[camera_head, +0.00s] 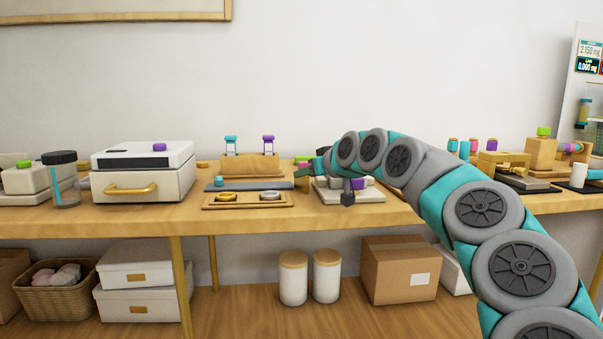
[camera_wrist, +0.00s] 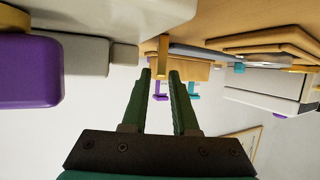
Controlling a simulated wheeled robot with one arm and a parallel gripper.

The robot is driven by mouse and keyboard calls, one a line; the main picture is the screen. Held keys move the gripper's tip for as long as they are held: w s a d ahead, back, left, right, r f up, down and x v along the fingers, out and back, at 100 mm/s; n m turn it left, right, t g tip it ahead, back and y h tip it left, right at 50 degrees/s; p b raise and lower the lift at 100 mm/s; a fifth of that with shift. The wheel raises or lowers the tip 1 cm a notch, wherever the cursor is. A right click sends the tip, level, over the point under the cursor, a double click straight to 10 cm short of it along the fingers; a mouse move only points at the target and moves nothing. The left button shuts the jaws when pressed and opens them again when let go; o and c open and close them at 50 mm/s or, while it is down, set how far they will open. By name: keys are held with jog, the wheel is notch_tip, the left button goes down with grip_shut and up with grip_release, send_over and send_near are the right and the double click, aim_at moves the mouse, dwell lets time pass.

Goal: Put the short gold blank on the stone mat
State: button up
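My gripper (camera_head: 306,172) reaches left over the table; in the wrist view its two dark green fingers (camera_wrist: 161,74) are apart. A narrow gold-tan piece (camera_wrist: 163,55), which may be the short gold blank, shows between and just beyond the fingertips. Gaps appear on both sides of it; contact is not clear. In the head view a small gold-tan piece (camera_head: 302,181) shows beside the fingers, partly hidden. A flat grey-blue slab (camera_head: 226,185), possibly the stone mat, lies left of my gripper, before a wooden block. It also shows in the wrist view (camera_wrist: 207,54).
A wooden tray (camera_head: 213,203) with a gold and a silver ring-like piece lies in front of the slab. A pale device with a purple part (camera_head: 358,183) stands under my arm. A white drawer box (camera_head: 143,171) stands left. Stands with teal and purple tops (camera_head: 268,142) rise behind.

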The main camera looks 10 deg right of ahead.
jog(key=shift+o, duration=0.9)
jog(key=shift+r, duration=0.2)
jog(key=b+v, duration=0.1)
jog(key=v, duration=1.1)
